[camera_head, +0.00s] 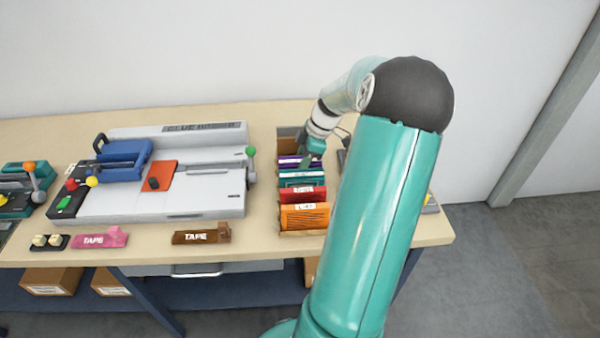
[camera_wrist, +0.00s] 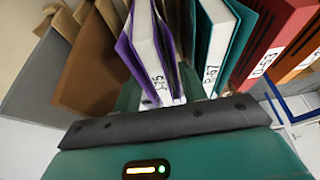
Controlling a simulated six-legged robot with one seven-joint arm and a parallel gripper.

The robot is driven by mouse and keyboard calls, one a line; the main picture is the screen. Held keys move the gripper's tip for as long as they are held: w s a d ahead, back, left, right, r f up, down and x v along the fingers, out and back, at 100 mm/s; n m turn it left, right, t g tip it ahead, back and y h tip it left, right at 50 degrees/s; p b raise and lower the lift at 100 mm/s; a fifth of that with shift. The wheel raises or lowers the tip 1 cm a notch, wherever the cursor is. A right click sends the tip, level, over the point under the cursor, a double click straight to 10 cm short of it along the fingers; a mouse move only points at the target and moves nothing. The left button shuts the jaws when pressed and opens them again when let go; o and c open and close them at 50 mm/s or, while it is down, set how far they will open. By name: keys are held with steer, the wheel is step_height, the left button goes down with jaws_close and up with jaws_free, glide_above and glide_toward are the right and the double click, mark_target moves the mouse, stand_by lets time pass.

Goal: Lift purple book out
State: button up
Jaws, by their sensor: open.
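The purple book (camera_wrist: 127,50) stands in a row of books, with white pages and a label reading about "1-75". In the head view its purple top edge (camera_head: 288,160) shows just left of my gripper (camera_head: 311,156). In the wrist view my gripper (camera_wrist: 160,95) is open, with one green finger left of the purple book and one right of it, near the teal book. Whether either finger touches a cover, I cannot tell. The lower part of the purple book is hidden.
A teal book (camera_wrist: 233,45) stands close on the right, then a red book (camera_head: 302,194) and an orange book (camera_head: 305,216). A brown book (camera_wrist: 93,65) stands to the left. A glue binder (camera_head: 205,195) occupies the table left of the book holder.

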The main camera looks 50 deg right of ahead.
steer(key=shift+f, duration=0.25)
stand_by(0.3)
steer(key=shift+c, duration=0.4)
jaws_close()
